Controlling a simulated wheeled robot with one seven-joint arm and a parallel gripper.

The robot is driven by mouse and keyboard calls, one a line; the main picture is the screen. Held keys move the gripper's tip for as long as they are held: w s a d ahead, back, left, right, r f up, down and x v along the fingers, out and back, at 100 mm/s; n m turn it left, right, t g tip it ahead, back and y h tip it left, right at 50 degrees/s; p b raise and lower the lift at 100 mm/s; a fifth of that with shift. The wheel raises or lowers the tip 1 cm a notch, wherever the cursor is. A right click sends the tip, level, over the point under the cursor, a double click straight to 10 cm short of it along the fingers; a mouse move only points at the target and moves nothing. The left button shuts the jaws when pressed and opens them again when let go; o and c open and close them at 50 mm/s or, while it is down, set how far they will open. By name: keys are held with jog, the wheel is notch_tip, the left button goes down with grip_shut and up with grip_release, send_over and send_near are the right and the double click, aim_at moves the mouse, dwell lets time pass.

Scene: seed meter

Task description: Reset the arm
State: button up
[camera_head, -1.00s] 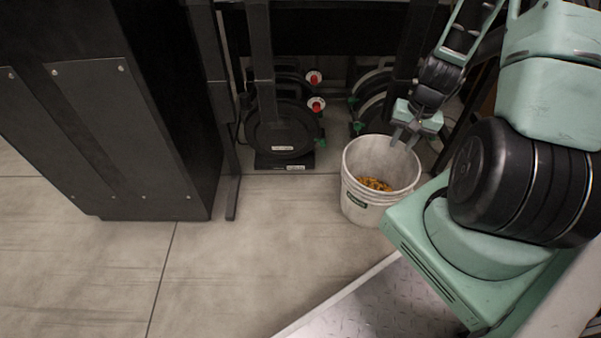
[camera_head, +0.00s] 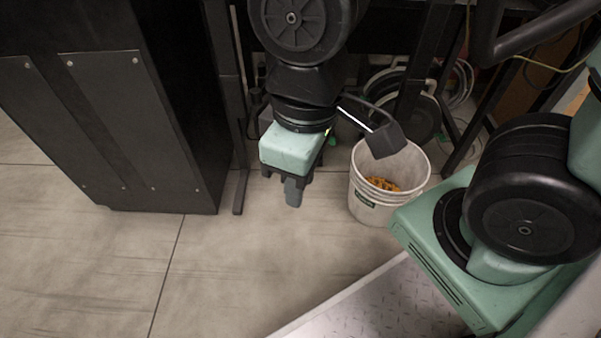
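My gripper (camera_head: 294,190) hangs in the middle of the view, below the pale green wrist housing, with its fingers pointing down. It is left of the white bucket and apart from it, above the floor. The fingers overlap from this angle, so the gap between them is hidden. I see nothing held in them. My arm comes down from the top of the view and hides part of the background.
The white bucket (camera_head: 364,193) stands upright on the floor with orange-yellow seeds (camera_head: 383,184) inside. A tall black cabinet (camera_head: 150,130) stands at left. A dark frame stands behind my arm. The tiled floor (camera_head: 225,265) in front is clear.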

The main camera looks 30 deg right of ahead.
dwell(0.3)
notch_tip(320, 180, up, 45)
jog(key=p, duration=4.5)
